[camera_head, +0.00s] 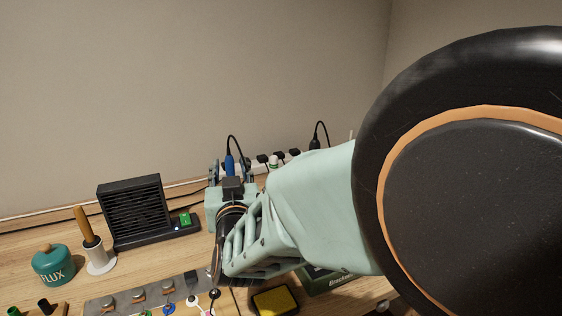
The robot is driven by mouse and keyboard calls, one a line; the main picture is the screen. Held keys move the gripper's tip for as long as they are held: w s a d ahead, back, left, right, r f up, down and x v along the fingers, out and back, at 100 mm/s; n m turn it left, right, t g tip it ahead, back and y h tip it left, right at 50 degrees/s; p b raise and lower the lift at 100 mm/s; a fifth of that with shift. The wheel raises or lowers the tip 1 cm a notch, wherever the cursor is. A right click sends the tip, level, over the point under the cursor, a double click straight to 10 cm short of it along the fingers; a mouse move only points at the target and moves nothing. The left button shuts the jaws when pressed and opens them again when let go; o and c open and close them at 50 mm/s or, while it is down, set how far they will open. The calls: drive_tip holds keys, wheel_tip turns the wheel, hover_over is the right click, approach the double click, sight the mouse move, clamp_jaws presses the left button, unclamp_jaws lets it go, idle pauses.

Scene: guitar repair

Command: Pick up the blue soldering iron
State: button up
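A blue-handled tool, apparently the blue soldering iron (229,164), stands upright at the back of the bench, with a black cable looping from its top. Its lower end is hidden behind a dark block and pale green parts. My arm reaches in from the right and covers much of the bench.
A black slatted box (134,209), a white stand with a wooden-handled tool (98,255) and a teal flux pot (53,265) stand at left. A grey strip with knobs (140,293) and a yellow sponge (275,301) lie in front. A power strip (292,157) runs along the wall.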

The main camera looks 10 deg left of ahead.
drive_tip(key=shift+s, duration=0.1)
clamp_jaws()
drive_tip(key=shift+r, duration=0.15)
wheel_tip(320, 180, up, 10)
drive_tip(key=p, duration=0.4)
